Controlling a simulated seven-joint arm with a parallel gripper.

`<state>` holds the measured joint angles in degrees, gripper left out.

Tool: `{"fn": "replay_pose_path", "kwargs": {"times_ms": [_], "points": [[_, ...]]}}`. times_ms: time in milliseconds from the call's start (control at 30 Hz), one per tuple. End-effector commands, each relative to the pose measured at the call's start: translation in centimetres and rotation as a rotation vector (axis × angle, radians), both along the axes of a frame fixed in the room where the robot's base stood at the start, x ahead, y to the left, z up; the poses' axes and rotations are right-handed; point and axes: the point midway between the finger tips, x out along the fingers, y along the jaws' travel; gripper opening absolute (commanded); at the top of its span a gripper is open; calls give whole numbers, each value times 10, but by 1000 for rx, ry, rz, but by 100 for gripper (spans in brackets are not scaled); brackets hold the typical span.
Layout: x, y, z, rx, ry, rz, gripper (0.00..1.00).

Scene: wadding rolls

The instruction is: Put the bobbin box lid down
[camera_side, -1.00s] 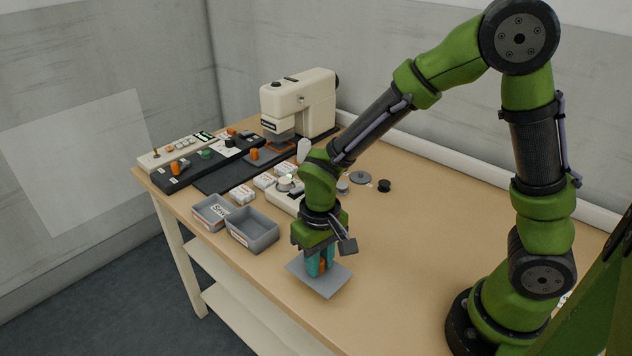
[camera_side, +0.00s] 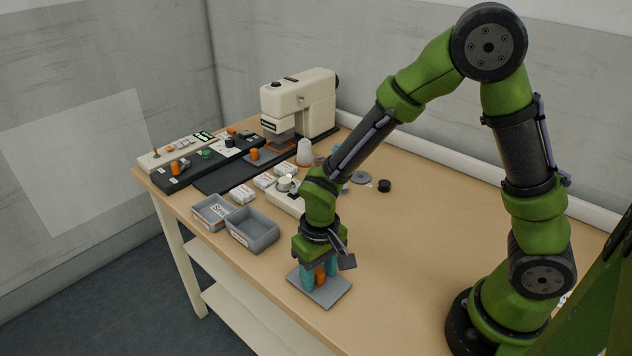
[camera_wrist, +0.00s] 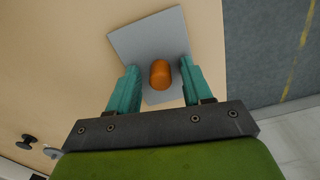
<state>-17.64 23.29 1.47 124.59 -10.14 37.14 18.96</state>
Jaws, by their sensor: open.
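The bobbin box lid is a flat grey square plate (camera_side: 325,294) with an upright orange knob (camera_side: 320,274). It lies on the table near the front edge. In the wrist view the lid (camera_wrist: 145,42) and its orange knob (camera_wrist: 160,74) show between my fingers. My gripper (camera_side: 314,277) points down over the lid, its teal fingers standing open on either side of the knob. In the wrist view, gaps show between the knob and both fingers of my gripper (camera_wrist: 158,82).
Two grey open boxes, one labelled (camera_side: 205,222) and one empty (camera_side: 263,240), stand left of my gripper. A sewing machine (camera_side: 310,105) and a white cone (camera_side: 305,153) stand farther back. A black spool (camera_side: 384,186) lies behind. The table's right side is clear.

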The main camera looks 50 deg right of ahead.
Motion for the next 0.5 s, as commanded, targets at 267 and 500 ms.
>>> {"fn": "replay_pose_path", "kwargs": {"times_ms": [267, 500], "points": [[1, 0, 22, 2, -6, 0, 50], [1, 0, 75, 3, -9, 0, 50]]}}
